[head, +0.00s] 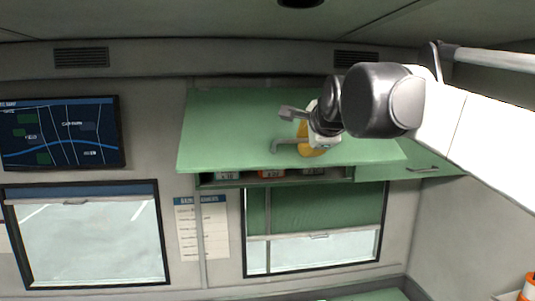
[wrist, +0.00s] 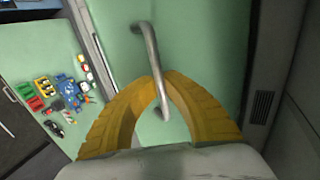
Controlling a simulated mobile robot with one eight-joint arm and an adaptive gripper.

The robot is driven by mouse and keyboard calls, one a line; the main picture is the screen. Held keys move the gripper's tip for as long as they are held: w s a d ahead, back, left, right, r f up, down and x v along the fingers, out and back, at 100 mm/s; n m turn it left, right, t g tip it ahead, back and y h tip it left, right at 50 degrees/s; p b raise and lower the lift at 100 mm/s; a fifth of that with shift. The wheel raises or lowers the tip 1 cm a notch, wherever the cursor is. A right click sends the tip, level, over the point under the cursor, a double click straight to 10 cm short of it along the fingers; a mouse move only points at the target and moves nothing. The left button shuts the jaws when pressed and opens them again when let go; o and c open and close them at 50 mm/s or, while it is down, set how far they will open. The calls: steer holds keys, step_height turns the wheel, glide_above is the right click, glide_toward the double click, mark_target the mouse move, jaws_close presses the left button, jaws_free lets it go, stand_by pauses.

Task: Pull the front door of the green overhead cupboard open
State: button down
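The green overhead cupboard's front door (head: 235,125) is swung outward and up, partly open. A strip of the cupboard's inside (head: 245,179) shows under its lower edge. The door's grey bar handle (head: 285,144) also crosses the middle of the wrist view (wrist: 149,45). My gripper (head: 304,138) is at the handle. In the wrist view its two yellow fingers (wrist: 162,82) come together on either side of the bar and appear shut on it. Part of the handle is hidden behind the gripper in the head view.
A closed green cupboard front (head: 425,166) adjoins on the right. Windows (head: 90,240) and a wall screen (head: 60,133) lie below and left. In the wrist view, a green surface (wrist: 30,65) with several small coloured items (wrist: 62,92) shows at left.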

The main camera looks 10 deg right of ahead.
steer(key=shift+g, duration=0.9)
steer(key=shift+s+r+p, duration=0.15)
steer(key=shift+s+r, duration=0.15)
steer(key=shift+r, duration=0.55)
steer(key=shift+s+r+p, duration=0.15)
steer(key=shift+s+r, duration=0.1)
steer(key=shift+r, duration=0.65)
steer(key=shift+s+r+p, duration=0.15)
steer(key=shift+s+r, duration=0.15)
steer(key=shift+r, duration=0.55)
steer(key=c, duration=1.5)
jaws_free()
steer(key=shift+s, duration=0.1)
steer(key=v, duration=1.2)
